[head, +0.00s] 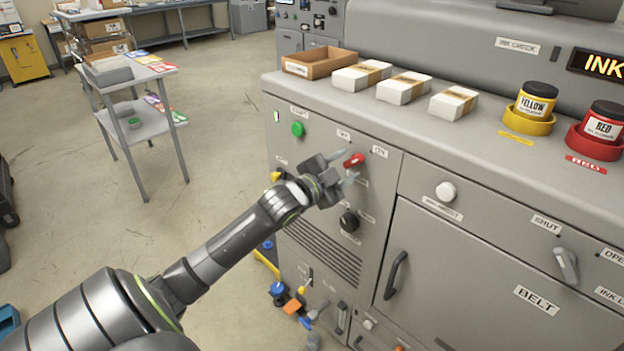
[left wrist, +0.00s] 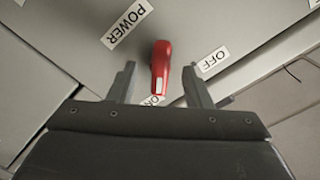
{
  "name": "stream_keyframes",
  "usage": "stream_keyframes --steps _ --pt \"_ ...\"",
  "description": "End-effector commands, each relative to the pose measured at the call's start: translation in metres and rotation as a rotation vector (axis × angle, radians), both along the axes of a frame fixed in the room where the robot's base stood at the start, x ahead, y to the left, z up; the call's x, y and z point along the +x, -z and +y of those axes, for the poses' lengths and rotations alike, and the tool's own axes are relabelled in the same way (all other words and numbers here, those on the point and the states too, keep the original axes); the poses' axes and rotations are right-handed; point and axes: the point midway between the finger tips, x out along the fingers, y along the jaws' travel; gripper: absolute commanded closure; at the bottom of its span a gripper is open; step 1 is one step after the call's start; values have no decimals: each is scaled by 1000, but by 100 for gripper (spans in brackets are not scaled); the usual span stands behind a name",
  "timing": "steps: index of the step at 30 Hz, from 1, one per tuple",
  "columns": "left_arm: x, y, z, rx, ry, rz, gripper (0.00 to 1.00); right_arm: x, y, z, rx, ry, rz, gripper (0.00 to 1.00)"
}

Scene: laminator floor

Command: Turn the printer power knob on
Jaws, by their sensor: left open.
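The red power knob (head: 354,160) is on the grey front panel of the machine. It also shows in the left wrist view (left wrist: 161,62), with its pale-marked end towards the partly hidden ON label (left wrist: 152,100). The OFF label (left wrist: 213,62) is to its right and the POWER label (left wrist: 127,24) to its upper left. My left gripper (head: 343,167) is open at the knob, with one finger on each side; gaps show between fingers and knob in the wrist view. My right gripper is out of view.
A green button (head: 297,129) is up and left of the knob, and a black knob (head: 349,221) is below it. An open box (head: 318,63), wrapped stacks and ink jars stand on the machine top.

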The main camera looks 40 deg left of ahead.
Motion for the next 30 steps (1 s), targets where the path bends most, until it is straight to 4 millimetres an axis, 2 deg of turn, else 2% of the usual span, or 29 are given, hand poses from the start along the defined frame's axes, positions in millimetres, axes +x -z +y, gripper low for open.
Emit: stream_keyframes --steps 6,12,18,30 --pt "-41 0 3 6 2 5 55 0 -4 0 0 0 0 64" --pt "-74 -1 5 5 2 5 55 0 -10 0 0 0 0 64" --pt "-102 -1 7 5 4 4 55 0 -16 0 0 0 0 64" --pt "-140 -1 11 4 -1 3 55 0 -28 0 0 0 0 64"
